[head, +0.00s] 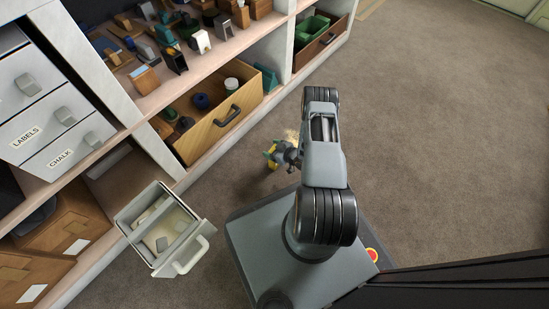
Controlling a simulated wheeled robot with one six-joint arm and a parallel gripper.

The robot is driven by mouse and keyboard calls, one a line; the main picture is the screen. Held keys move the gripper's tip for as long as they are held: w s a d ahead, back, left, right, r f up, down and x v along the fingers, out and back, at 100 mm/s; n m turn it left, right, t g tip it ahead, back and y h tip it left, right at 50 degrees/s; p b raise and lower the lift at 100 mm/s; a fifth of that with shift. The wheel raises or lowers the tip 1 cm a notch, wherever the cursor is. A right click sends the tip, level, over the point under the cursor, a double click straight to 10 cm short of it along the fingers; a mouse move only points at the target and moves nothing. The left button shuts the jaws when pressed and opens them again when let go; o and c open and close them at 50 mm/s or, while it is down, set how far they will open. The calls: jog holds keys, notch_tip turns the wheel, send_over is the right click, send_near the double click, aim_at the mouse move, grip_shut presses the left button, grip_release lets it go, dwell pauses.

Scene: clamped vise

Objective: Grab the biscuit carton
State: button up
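I cannot tell which item is the biscuit carton; no readable biscuit label shows. Several small boxes and blocks (147,80) in brown, grey and white stand on the upper shelf and are too small to tell apart. My gripper (274,155) hangs at the left of my arm, above the carpet and apart from the shelves. Something small and yellow shows at its end; I cannot tell if it is a part of the gripper or a thing held. The fingers are too small to tell open from shut.
A wooden drawer (221,128) stands pulled out with a blue roll and a white-lidded jar inside. A pale drawer (189,254) is open at lower left. A brown drawer (325,40) holds green bins. Drawers labelled LABELS and CHALK (68,150) are shut. Carpet at right is clear.

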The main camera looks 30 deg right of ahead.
jog(key=shift+a, duration=0.1)
jog(key=c, duration=0.8)
